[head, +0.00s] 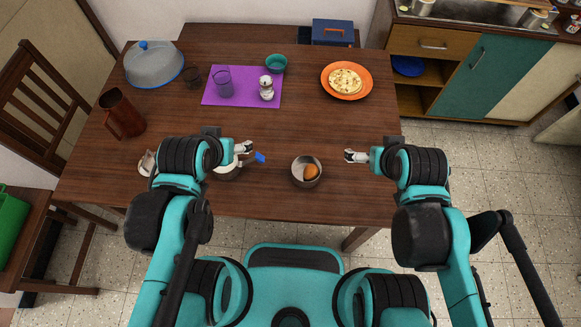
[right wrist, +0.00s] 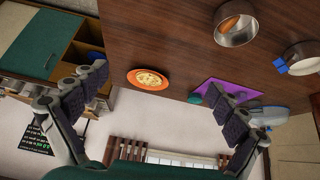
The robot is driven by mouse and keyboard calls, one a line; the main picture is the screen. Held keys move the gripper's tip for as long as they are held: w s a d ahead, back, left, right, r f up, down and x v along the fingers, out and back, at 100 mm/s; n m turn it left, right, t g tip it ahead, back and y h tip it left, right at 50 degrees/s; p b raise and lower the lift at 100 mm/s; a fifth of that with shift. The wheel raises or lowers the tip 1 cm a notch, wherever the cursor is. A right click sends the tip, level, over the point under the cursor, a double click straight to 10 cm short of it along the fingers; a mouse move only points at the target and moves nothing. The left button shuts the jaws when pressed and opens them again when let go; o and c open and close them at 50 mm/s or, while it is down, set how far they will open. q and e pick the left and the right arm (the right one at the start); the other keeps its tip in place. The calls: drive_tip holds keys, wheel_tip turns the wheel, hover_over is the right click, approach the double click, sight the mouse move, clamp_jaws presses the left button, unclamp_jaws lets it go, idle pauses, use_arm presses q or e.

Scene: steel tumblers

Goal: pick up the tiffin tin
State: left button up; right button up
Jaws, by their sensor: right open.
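A round steel tin with a blue part on its side, which looks like the tiffin tin (head: 229,174), sits near the table's front edge, left of centre. My left arm and gripper hide much of it in the head view. Its pale top and blue part also show at the upper right of the right wrist view (right wrist: 303,58). My left gripper (head: 244,147) is just behind the tin; its finger opening is unclear. My right gripper (head: 357,156) is open and empty over the table's right side, well apart from the tin.
A steel bowl (head: 298,180) holding a brown-orange item stands between my grippers. Behind are a purple mat (head: 241,99) with a glass and a shaker, a teal bowl (head: 276,63) and an orange plate (head: 327,86). A brown jug (head: 121,115) stands left. The table's middle is clear.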

drive_tip(key=w+a+f+n+g, duration=0.35)
drive_tip(key=a+n, duration=0.35)
drive_tip(key=n, duration=0.3)
drive_tip(key=n+g+p, duration=0.1)
drive_tip(key=n+g, duration=0.2)
drive_tip(key=n, duration=0.8)
approach(306, 172)
drive_tip(key=shift+w+a+f+n, duration=0.15)
drive_tip(key=shift+f+n, duration=0.15)
drive_tip(key=shift+n, duration=0.1)
wheel_tip(306, 172, down, 2)
drive_tip(key=shift+f+b, duration=0.1)
drive_tip(key=shift+b, duration=0.5)
wheel_tip(306, 172, down, 5)
drive_tip(key=b, duration=0.3)
drive_tip(key=shift+f, duration=0.1)
drive_tip(key=shift+c, duration=0.3)
drive_tip(key=c, duration=1.2)
